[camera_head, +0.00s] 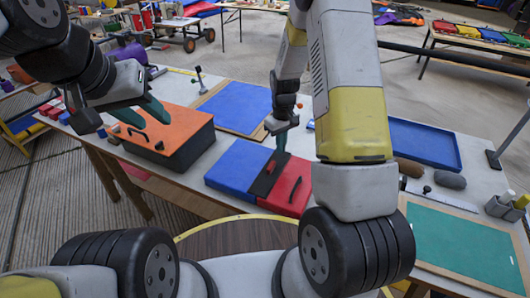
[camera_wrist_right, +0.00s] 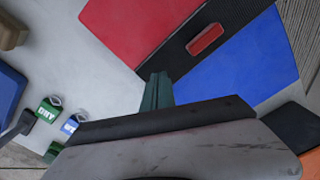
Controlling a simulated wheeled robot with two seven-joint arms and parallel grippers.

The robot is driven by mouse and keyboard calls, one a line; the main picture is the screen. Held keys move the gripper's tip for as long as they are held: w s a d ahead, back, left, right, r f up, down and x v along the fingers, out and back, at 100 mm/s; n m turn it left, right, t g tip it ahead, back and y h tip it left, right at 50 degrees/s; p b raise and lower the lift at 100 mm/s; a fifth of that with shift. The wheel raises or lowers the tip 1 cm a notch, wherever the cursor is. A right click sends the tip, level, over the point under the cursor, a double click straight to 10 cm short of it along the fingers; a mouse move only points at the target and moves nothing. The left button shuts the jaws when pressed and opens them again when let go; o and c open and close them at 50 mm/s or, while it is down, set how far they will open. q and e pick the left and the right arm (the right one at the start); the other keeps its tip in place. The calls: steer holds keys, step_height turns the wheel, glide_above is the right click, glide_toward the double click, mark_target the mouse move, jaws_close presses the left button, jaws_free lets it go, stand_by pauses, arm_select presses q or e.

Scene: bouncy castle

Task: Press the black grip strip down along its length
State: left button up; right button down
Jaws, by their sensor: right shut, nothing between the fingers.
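The black grip strip (camera_head: 261,185) lies between a blue panel (camera_head: 235,168) and a red panel (camera_head: 290,184) on the table. It also shows in the right wrist view (camera_wrist_right: 238,28), with a small red block (camera_wrist_right: 205,40) on it. My right gripper (camera_head: 281,146) points down at the strip's far end, shut and empty. Its teal fingers (camera_wrist_right: 157,88) reach that end in the right wrist view; I cannot tell whether they touch. They hide part of the strip. My left gripper (camera_head: 141,113) is above the orange-topped box (camera_head: 182,128), its teal fingers apart and empty.
A blue panel (camera_head: 238,105) lies behind. Small bottles (camera_wrist_right: 48,108) stand on the table.

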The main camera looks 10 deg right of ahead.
steer(key=shift+f, duration=0.8)
steer(key=shift+r, duration=0.1)
stand_by(0.4)
steer(key=shift+r, duration=2.9)
